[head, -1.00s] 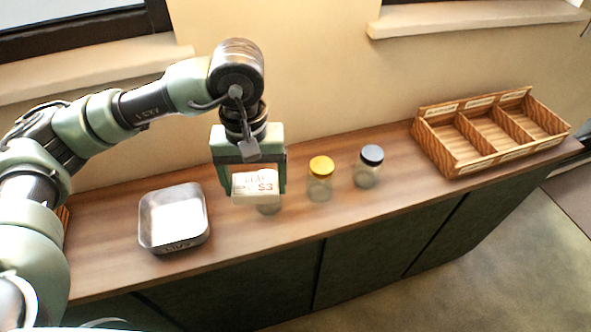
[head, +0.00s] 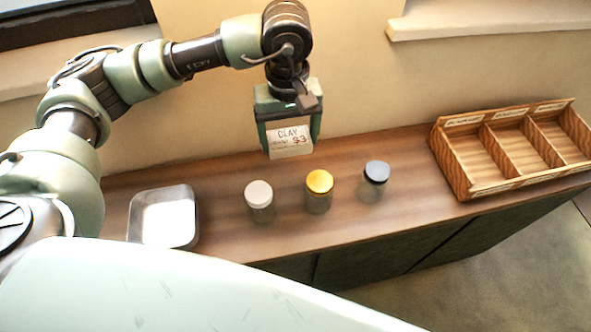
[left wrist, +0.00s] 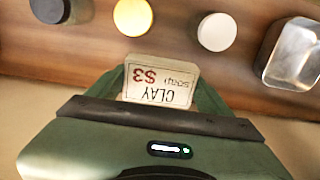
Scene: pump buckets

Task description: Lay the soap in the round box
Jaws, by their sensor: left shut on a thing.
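The soap (head: 290,142) is a pale block with a label reading CLAY and $3. My left gripper (head: 290,135) is shut on it and holds it above the back of the counter, behind the jars. The soap also shows between the fingers in the left wrist view (left wrist: 160,82). I see no box that is clearly round. A squarish metal tin with rounded corners (head: 134,222) stands at the counter's left, its front edge partly hidden. A wooden box with three compartments (head: 452,172) stands at the right. My right gripper is not in view.
Three jars stand in a row on the counter (head: 410,215): one with a white lid (head: 258,194), one with a yellow lid (head: 319,182) and one with a black lid (head: 376,172). The wall is close behind the counter. A pale part of mine covers the lower left.

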